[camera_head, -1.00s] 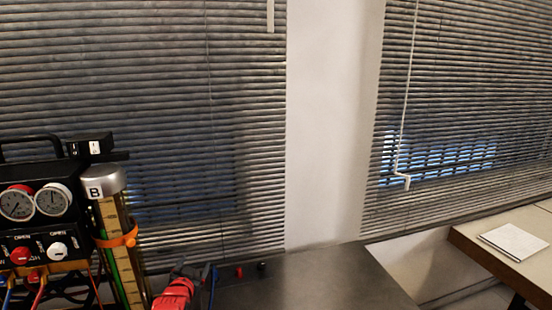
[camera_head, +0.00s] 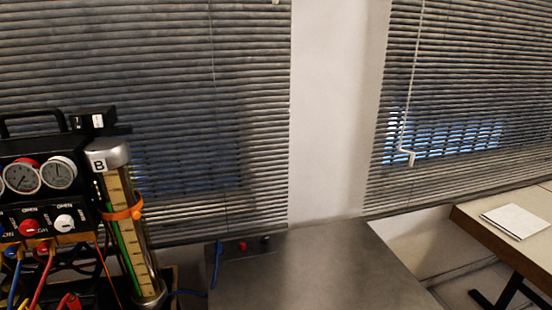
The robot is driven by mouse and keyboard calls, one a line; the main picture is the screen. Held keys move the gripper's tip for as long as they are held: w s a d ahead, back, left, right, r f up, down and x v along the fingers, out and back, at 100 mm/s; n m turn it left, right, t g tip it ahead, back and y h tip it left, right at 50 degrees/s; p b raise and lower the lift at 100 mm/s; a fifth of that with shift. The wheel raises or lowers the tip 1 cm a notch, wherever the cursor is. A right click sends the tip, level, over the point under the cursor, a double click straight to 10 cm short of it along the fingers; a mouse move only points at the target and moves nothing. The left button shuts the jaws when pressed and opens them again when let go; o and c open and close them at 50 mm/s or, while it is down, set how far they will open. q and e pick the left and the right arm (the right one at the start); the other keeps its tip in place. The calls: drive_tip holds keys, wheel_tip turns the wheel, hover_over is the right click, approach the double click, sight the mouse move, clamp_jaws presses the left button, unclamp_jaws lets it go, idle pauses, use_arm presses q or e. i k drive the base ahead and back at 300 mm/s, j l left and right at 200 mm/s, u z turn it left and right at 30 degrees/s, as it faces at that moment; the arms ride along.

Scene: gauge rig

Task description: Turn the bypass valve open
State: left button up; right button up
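The gauge rig (camera_head: 15,148) stands at the left edge, partly cut off. Below its round gauges is a black panel with a red knob (camera_head: 29,228) and a white knob (camera_head: 64,222), each under an "OPEN" label. More of the panel lies at the frame's left edge. I cannot read which knob is the bypass valve, or whether it is among these. Neither of my grippers is clearly in view.
A clear cylinder marked B (camera_head: 125,215) with an orange clamp (camera_head: 122,214) stands right of the panel. Hoses hang below the knobs. The grey bench top (camera_head: 320,270) is mostly clear. A side table (camera_head: 500,245) holds a white booklet (camera_head: 516,221).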

sight(264, 240)
drive_tip(key=i+l, duration=0.1)
drive_tip(key=l, duration=0.3)
drive_tip(key=i+l, duration=0.15)
drive_tip(key=l, duration=0.25)
drive_tip(key=i+l, duration=0.1)
drive_tip(key=l, duration=0.35)
drive_tip(key=i+l, duration=0.15)
drive_tip(key=l, duration=0.25)
drive_tip(key=i, duration=0.3)
drive_tip(key=u, duration=0.05)
